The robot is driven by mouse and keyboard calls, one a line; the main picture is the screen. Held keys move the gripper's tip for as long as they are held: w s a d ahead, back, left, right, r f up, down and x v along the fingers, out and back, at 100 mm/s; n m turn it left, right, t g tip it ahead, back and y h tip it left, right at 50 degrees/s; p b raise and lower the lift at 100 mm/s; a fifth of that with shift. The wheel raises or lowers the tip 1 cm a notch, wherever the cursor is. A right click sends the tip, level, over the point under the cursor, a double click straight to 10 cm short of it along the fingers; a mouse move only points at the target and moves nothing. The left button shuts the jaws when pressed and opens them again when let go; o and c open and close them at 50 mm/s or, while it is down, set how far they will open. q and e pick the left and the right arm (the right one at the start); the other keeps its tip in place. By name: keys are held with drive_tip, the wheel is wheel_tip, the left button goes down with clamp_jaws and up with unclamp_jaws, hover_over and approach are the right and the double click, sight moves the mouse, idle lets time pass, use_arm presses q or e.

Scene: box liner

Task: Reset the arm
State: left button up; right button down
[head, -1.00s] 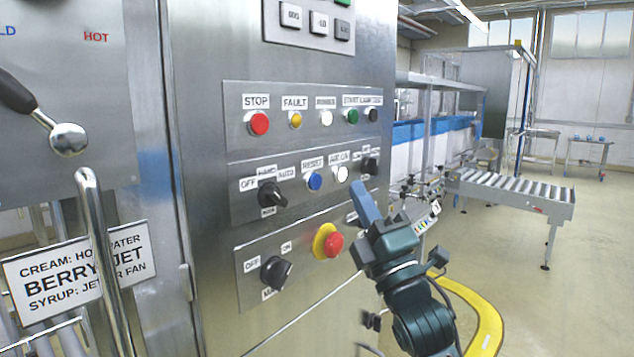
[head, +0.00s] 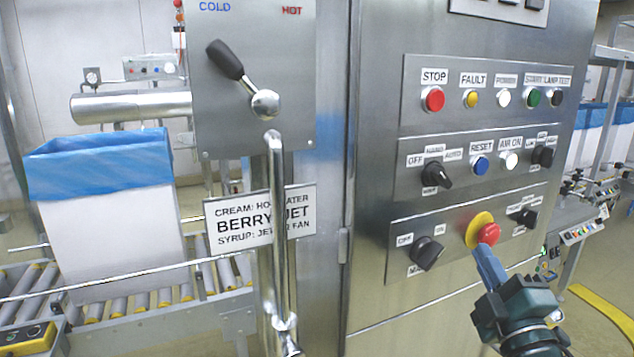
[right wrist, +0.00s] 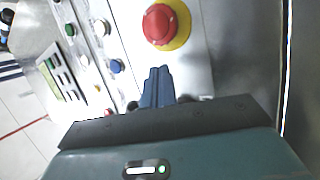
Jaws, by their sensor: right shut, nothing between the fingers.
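My right gripper (head: 484,262) is shut and empty. Its blue fingers point up at the control cabinet, just below the red emergency stop button (head: 489,233) on its yellow collar. The right wrist view shows the closed fingertips (right wrist: 158,75) below the red button (right wrist: 159,24), with the cabinet panel behind; I cannot tell whether they touch anything. The blue RESET button (head: 480,166) is on the middle panel above, clear of the gripper. My left gripper is not in view.
The steel cabinet has rotary switches (head: 427,254) and a row of buttons including STOP (head: 433,99). A lever (head: 232,64) and a vertical pipe (head: 275,230) stand left of it. A box with a blue liner (head: 105,215) sits on a roller conveyor at left.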

drive_tip(key=s+a+f+m+g+y+p, duration=0.1)
drive_tip(key=a+f+m+g, duration=0.1)
drive_tip(key=f, duration=0.4)
drive_tip(key=s+a+f+m+g, duration=0.2)
drive_tip(key=f+m, duration=0.1)
drive_tip(key=f, duration=0.4)
drive_tip(key=s+a+f+m+g+p, duration=0.1)
drive_tip(key=s+a+f+m+g, duration=0.2)
drive_tip(key=s+f, duration=0.5)
drive_tip(key=s+a+f+m+g+y+p, duration=0.1)
drive_tip(key=s+a+f+m+g, duration=0.3)
drive_tip(key=s+f, duration=0.4)
wheel_tip(320, 180, down, 3)
drive_tip(key=shift+s+a+r+m+g+y+p, duration=0.1)
drive_tip(key=shift+s+a+m+g+y+p, duration=0.4)
drive_tip(key=shift+a, duration=0.55)
drive_tip(key=shift+w+d, duration=0.1)
drive_tip(key=shift+w, duration=0.15)
